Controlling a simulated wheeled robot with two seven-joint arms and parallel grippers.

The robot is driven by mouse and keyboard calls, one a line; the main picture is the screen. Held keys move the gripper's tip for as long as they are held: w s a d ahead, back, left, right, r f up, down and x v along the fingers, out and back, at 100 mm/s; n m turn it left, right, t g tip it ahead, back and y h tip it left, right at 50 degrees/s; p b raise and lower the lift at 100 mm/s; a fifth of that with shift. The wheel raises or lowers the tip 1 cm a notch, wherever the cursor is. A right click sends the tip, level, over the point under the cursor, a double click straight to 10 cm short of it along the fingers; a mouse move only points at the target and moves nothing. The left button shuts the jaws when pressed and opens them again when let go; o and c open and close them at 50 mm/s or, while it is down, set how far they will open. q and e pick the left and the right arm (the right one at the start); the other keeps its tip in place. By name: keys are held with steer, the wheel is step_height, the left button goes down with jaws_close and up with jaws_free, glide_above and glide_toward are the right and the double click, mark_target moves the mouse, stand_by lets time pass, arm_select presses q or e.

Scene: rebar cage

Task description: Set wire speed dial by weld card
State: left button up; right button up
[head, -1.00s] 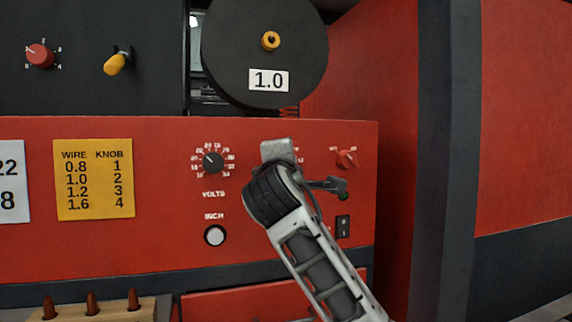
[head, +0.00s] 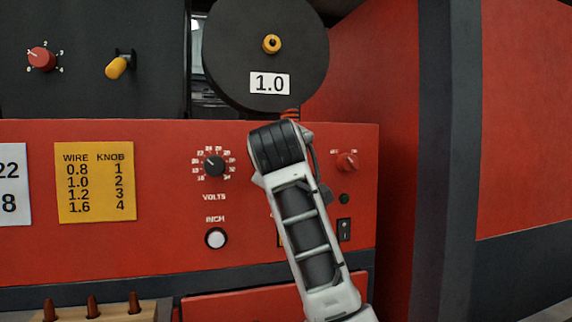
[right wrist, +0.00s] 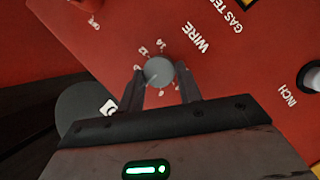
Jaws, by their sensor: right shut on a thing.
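The grey wire dial (right wrist: 157,72), beside the printed word WIRE, shows in the right wrist view on the red panel. My right gripper (right wrist: 160,77) is shut on it, one finger on each side. A pale pointer line shows on the dial's face, but its scale number is too blurred to read. In the head view my right arm hides the dial and the gripper. The yellow weld card (head: 95,183) pairs wire 0.8, 1.0, 1.2 and 1.6 with knob 1, 2, 3 and 4. The wire spool (head: 228,62) carries a 1.0 label (head: 270,83). My left gripper is not in view.
A black volts dial (head: 213,165) and an inch button (head: 216,238) lie left of my right arm. A small red knob (head: 346,161) and a rocker switch (head: 344,230) lie right of it. A red knob (head: 41,59) and yellow lever (head: 117,67) are upper left.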

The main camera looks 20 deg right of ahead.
stand_by(0.6)
steer(key=o, duration=1)
steer(key=shift+s, duration=0.15)
arm_select(q)
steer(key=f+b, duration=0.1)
steer(key=b, duration=0.1)
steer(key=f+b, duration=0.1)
steer(key=b, duration=0.1)
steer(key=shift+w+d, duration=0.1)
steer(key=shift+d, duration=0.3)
arm_select(e)
steer(key=v, duration=1.5)
steer(key=shift+s+r, duration=0.25)
steer(key=shift+s, duration=0.1)
